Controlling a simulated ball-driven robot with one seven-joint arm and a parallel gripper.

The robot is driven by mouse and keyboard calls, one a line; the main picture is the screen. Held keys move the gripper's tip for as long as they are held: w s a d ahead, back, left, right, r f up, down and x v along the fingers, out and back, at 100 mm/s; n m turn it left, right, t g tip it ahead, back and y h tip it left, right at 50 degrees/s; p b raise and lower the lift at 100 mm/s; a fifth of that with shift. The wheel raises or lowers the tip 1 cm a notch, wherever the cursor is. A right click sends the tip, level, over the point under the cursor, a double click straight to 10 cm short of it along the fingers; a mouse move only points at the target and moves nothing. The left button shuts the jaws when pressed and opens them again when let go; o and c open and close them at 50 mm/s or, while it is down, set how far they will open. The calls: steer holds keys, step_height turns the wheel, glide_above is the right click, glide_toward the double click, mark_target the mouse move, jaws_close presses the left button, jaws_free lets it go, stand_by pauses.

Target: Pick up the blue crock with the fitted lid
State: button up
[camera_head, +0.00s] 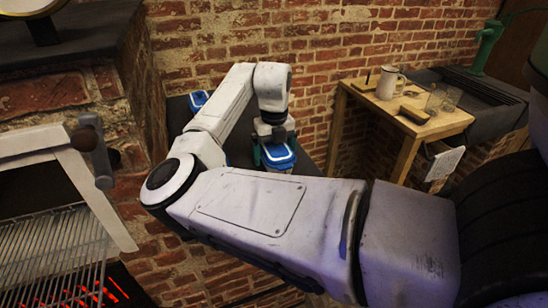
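My gripper (277,143) points down at the far end of my arm, beyond the forearm. Directly below it is a blue item with a pale rim (279,158), which looks like a lidded container. Dark greenish finger parts show at both sides of its top; whether they touch it cannot be made out. My arm hides most of its lower part. A second blue item with a pale top (198,101) is farther left, partly behind my arm. The frame does not show clearly which one is the crock with the fitted lid.
Both blue items are on a dark surface (177,117) against a brick wall. A wooden table (440,126) at right holds a white mug (389,82) and glasses (442,98). A dark sink (485,98) is beyond. A grill with a wire rack (50,250) stands at lower left.

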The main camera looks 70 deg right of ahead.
steer(key=shift+c, duration=1.4)
steer(key=shift+r, duration=0.1)
steer(key=shift+c, duration=0.2)
steer(key=shift+r, duration=0.15)
